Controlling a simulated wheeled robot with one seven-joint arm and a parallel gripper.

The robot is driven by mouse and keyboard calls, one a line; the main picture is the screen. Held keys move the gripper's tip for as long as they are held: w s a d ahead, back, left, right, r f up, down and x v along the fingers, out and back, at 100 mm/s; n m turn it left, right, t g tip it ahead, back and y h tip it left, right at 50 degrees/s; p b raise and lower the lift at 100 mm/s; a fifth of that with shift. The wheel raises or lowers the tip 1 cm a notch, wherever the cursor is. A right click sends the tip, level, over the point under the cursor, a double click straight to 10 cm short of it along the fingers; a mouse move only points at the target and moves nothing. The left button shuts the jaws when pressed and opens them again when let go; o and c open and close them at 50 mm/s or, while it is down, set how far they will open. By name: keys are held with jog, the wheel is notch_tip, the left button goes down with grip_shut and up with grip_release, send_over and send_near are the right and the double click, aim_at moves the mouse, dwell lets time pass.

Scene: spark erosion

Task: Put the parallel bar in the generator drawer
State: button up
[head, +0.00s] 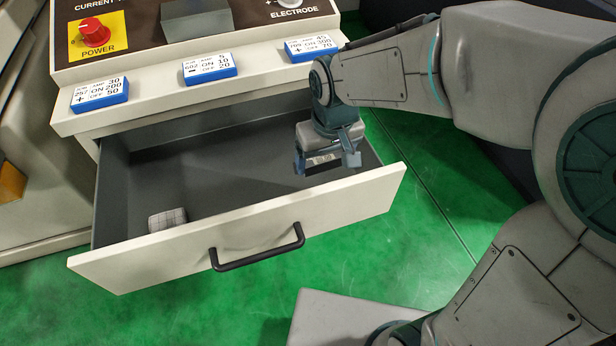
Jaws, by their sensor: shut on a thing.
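The generator drawer (240,238) is pulled open, with a cream front, a black handle and a dark grey inside. My gripper (328,163) points down over the right end of the drawer. It is shut on a small grey metallic piece (322,159), seemingly the parallel bar. The fingers and the arm's wrist hide most of the bar. I cannot tell whether the bar touches the drawer floor.
A small pale checked block (167,219) lies in the drawer's front left corner. Three blue-edged cards, left (100,95), middle (210,69) and right (311,47), lie on the ledge above. The drawer's middle floor is clear.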

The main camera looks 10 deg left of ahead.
notch_tip(320, 180, down, 8)
jog(key=shift+r+b, duration=0.25)
jog(key=shift+b, duration=0.35)
jog(key=shift+f, duration=0.15)
jog(key=o, duration=1.2)
jog(key=shift+c, duration=0.2)
notch_tip(320, 180, up, 12)
jog(key=s+d+p, duration=0.1)
jog(key=p, duration=0.1)
jog(key=shift+s, duration=0.3)
